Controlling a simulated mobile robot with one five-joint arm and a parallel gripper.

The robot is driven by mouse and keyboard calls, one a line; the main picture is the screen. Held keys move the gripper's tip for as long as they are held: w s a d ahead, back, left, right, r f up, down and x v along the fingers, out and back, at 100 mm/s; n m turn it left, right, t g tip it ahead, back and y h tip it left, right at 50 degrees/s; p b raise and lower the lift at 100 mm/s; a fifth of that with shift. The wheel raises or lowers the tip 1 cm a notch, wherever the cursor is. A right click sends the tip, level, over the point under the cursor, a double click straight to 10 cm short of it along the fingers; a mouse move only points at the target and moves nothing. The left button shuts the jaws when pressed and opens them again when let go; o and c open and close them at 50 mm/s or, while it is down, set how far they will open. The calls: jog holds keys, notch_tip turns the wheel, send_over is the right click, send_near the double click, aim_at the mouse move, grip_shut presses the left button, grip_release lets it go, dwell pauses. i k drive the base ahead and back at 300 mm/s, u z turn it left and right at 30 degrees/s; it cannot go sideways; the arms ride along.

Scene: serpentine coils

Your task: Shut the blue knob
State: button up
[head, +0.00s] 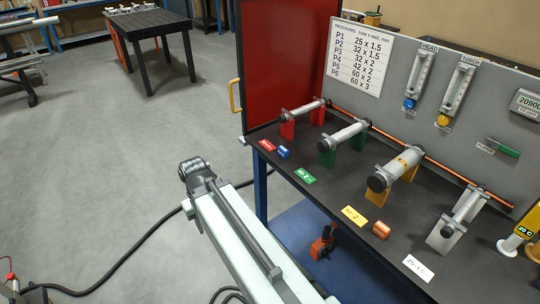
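The blue knob (409,103) sits at the foot of the flow tube labelled HEAD (420,73), on the grey back panel of the bench. Whether the knob is open or shut cannot be told from its look at this size. My pale arm (240,240) reaches up from the bottom edge, left of the bench, and ends in a dark joint well away from the knob. No gripper fingers can be made out.
A yellow knob (443,120) sits under the TORCH tube (459,88), right of the blue one. Several tubes on coloured stands cover the dark benchtop (330,187) before the panel. A red side panel (284,55) closes the bench's left end. The floor at left is mostly clear.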

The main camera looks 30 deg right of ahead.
aim_at(410, 104)
jog(key=z, duration=0.65)
jog(key=k, duration=1.25)
jog(key=u, duration=0.65)
jog(key=i, duration=1)
